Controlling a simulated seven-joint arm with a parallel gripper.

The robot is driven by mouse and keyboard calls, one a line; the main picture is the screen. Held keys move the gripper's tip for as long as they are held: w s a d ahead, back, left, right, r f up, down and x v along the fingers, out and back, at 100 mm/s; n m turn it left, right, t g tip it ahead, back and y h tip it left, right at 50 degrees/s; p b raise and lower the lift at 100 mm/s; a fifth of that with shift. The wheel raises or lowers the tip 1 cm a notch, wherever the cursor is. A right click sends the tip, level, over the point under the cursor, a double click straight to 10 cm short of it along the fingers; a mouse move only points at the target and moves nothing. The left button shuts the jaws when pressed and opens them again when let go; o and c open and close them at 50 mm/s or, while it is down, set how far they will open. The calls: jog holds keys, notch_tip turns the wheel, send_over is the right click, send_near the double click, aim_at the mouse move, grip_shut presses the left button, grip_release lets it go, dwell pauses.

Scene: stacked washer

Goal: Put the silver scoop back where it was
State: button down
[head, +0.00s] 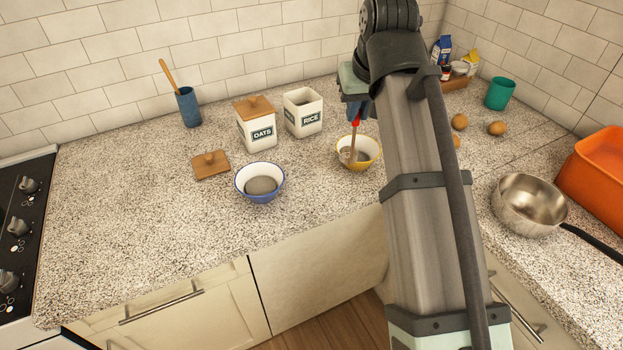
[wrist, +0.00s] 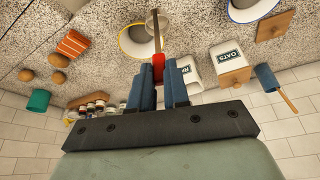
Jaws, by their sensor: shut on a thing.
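My gripper (head: 357,112) is shut on a long thin tool (head: 354,143) with a red grip and a brownish shaft. It hangs nearly upright, its lower end inside the yellow-rimmed bowl (head: 372,145). In the wrist view the blue fingers (wrist: 159,80) close on the red part, and the shaft (wrist: 157,38) reaches over the bowl (wrist: 125,42). I cannot confirm that this is the silver scoop; its tip is hard to make out. The RICE canister (head: 303,118) stands open left of the bowl, its lid (head: 211,166) apparently the wooden one on the counter.
The lidded OATS canister (head: 259,131), a blue-rimmed bowl (head: 256,192) and a blue cup (head: 187,107) with a wooden utensil stand left. Eggs (head: 459,122), a teal cup (head: 499,93), a metal pan (head: 530,207) and an orange bin (head: 597,172) are right. The left counter is clear.

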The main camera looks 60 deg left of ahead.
jog(key=s+a+n+g, duration=0.1)
jog(key=s+a+n, duration=0.2)
jog(key=s+a, duration=0.3)
notch_tip(320, 180, down, 10)
jog(key=shift+w+a, duration=0.35)
jog(key=shift+f, duration=0.15)
jog(key=c, duration=1.1)
grip_release()
jog(key=v, duration=1.2)
jog(key=shift+w+d, duration=0.1)
